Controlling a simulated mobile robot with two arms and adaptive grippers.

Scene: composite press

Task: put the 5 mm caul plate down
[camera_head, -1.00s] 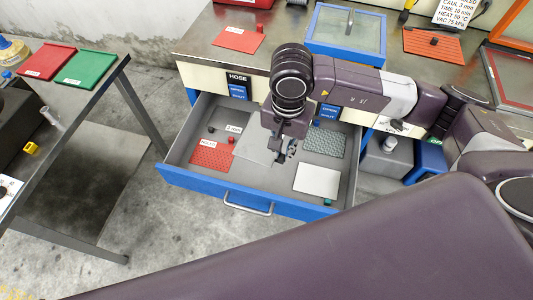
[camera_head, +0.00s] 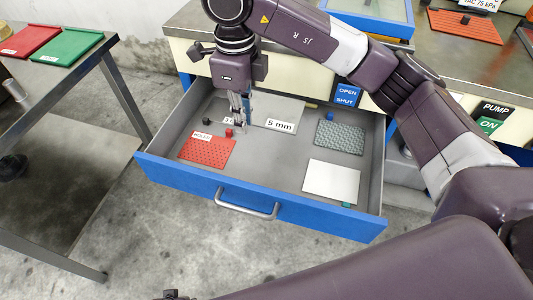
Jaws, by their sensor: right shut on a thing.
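The 5 mm caul plate (camera_head: 285,108) is a flat grey plate with a white "5 mm" label at its front edge. It is in the open drawer (camera_head: 290,183), toward the back middle. My right gripper (camera_head: 240,128) points down into the drawer at the plate's left side. Its fingers are close together, shut on the plate, though the grip itself is small and partly hidden. I cannot tell whether the plate touches the drawer floor. My left gripper's fingers are not in view.
The drawer also holds a red perforated sheet (camera_head: 207,151), a grey-green textured sheet (camera_head: 340,137), a white plate (camera_head: 331,181) and small coloured knobs. The drawer floor is bare in front of the 5 mm plate. A side table (camera_head: 75,90) with red and green trays stands left.

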